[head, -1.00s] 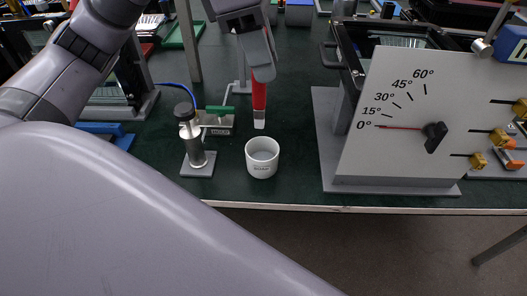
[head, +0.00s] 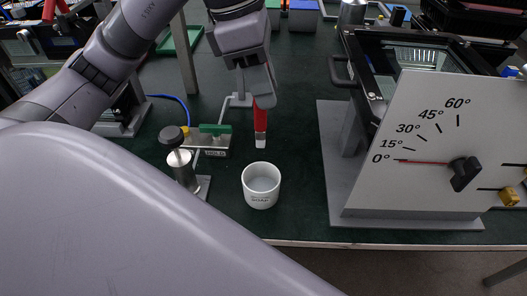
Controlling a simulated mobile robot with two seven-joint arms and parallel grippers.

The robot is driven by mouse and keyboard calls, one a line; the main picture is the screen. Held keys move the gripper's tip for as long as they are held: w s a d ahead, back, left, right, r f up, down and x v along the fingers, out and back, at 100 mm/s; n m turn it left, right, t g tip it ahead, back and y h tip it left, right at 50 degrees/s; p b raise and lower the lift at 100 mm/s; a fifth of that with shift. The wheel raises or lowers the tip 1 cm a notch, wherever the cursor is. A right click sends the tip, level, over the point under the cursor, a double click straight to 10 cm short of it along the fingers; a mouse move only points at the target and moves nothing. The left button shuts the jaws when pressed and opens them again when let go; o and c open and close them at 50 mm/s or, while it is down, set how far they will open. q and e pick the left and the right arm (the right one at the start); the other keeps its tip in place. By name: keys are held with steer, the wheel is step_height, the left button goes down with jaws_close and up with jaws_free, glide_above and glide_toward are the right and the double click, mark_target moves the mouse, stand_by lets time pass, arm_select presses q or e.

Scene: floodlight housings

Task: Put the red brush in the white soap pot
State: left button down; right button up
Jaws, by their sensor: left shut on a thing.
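The red brush (head: 261,118) hangs upright, its pale tip down, from my left gripper (head: 257,88). My left gripper is shut on the upper part of the brush, which its fingers hide. My right gripper is not in view.
A grey angle-dial panel (head: 416,187) stands to the right. The bench's front edge (head: 300,243) is close in front of the pot.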

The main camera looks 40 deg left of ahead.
mark_target(262, 146)
arm_select(q)
step_height(262, 146, down, 9)
steer(key=shift+b, duration=0.5)
steer(key=shift+f, duration=2.4)
steer(key=shift+f+b, duration=0.15)
steer(key=shift+b, duration=0.3)
steer(key=c, duration=0.9)
jaws_free()
